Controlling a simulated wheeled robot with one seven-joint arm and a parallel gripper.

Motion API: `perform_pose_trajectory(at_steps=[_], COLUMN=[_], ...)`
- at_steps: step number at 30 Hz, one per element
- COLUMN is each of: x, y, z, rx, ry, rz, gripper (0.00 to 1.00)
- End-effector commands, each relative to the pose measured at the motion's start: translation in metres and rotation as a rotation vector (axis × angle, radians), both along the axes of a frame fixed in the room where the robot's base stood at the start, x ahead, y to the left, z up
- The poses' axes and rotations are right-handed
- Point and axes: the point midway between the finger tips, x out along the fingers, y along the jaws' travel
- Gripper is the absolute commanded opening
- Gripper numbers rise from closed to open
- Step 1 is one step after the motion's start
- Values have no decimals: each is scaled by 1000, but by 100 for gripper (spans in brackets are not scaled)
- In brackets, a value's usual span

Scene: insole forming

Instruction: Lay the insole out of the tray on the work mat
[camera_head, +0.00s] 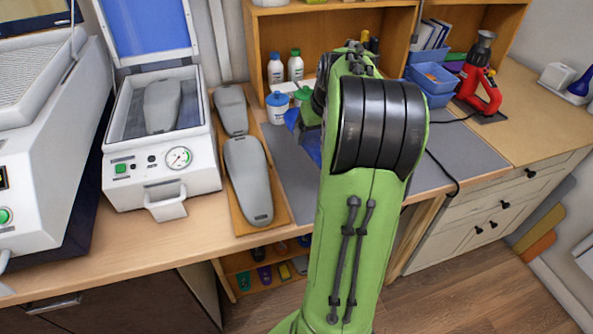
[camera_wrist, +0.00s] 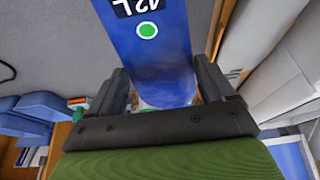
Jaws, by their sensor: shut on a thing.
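A blue insole (camera_wrist: 160,55) with a "42L" label and a green dot fills the middle of the wrist view. My gripper (camera_wrist: 165,92) is shut on it, with one dark finger along each side edge. In the head view a piece of the blue insole (camera_head: 313,149) shows beside my arm, over the grey work mat (camera_head: 290,192). My arm hides most of the insole and the middle of the mat. I cannot tell whether the insole touches the mat. I cannot make out the tray it came from.
Grey foot forms (camera_head: 249,180) lie on a wooden board left of the mat, beside a white press (camera_head: 160,180). Bottles (camera_head: 295,66) and a blue-lidded jar (camera_head: 278,107) stand behind. Blue bins (camera_head: 432,78) and a red tool (camera_head: 480,80) are at right. The mat's front left is bare.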

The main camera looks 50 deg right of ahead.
Motion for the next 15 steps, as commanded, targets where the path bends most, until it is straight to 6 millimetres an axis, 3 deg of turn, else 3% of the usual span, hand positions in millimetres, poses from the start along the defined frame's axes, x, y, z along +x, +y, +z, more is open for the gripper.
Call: perform_pose_trajectory(at_steps=[5, 15], x=[-11, -12], y=[-9, -9], z=[-16, -85], rx=[-2, -1], ry=[0, 2], rz=[-37, -35], gripper=[54, 54])
